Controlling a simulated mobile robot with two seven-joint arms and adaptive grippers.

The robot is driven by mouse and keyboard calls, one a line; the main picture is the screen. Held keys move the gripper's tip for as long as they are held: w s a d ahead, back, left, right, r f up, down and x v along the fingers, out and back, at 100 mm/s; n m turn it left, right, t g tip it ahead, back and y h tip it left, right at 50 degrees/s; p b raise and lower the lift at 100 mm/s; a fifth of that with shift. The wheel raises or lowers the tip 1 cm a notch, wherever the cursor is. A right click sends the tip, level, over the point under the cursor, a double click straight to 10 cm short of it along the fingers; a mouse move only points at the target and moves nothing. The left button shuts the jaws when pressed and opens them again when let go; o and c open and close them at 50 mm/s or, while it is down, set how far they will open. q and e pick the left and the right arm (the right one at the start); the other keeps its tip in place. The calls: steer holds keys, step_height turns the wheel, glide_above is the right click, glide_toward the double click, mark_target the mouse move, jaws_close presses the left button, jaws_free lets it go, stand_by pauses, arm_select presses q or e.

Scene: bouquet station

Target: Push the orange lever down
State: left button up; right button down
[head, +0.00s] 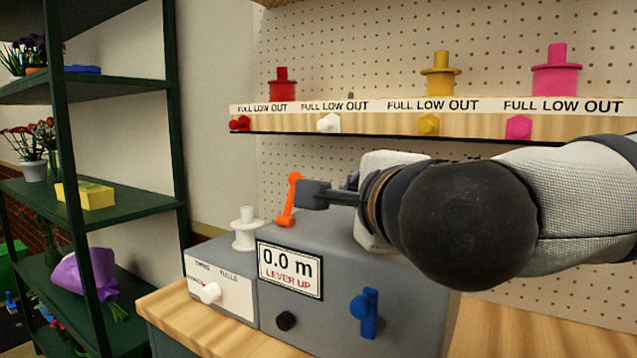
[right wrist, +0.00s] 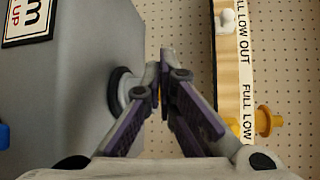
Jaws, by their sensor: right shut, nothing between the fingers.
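The orange lever (head: 290,199) stands on top of the grey machine (head: 345,300) in the head view, tilted slightly right at its top. The machine's display (head: 290,269) reads "0.0 m" and "LEVER UP". My right gripper (head: 305,194) reaches in from the right with shut, empty fingers. Its tip is beside the lever's right side; I cannot tell whether they touch. In the right wrist view, the shut fingers (right wrist: 165,60) meet in the middle, and the lever cannot be made out there. My left gripper is not in view.
A shelf (head: 380,122) with coloured spools runs above. A dark green rack (head: 90,190) with flowers stands at left.

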steer(key=shift+s+r, duration=0.1)
steer(key=shift+s, duration=0.3)
steer(key=w, duration=0.3)
steer(key=w+f, duration=0.1)
steer(key=w, duration=0.3)
steer(key=w+f+b, duration=0.1)
steer(key=w, duration=0.2)
steer(key=shift+w+a+f, duration=0.1)
steer(key=shift+w+a, duration=0.1)
steer(key=shift+w, duration=0.1)
steer(key=a, duration=0.1)
steer(key=s+a, duration=0.1)
steer(key=s+a+r, duration=0.1)
steer(key=shift+a+r, duration=0.1)
steer(key=shift+a, duration=0.25)
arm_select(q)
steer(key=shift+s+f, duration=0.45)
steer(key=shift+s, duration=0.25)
arm_select(e)
steer(key=shift+w, duration=0.1)
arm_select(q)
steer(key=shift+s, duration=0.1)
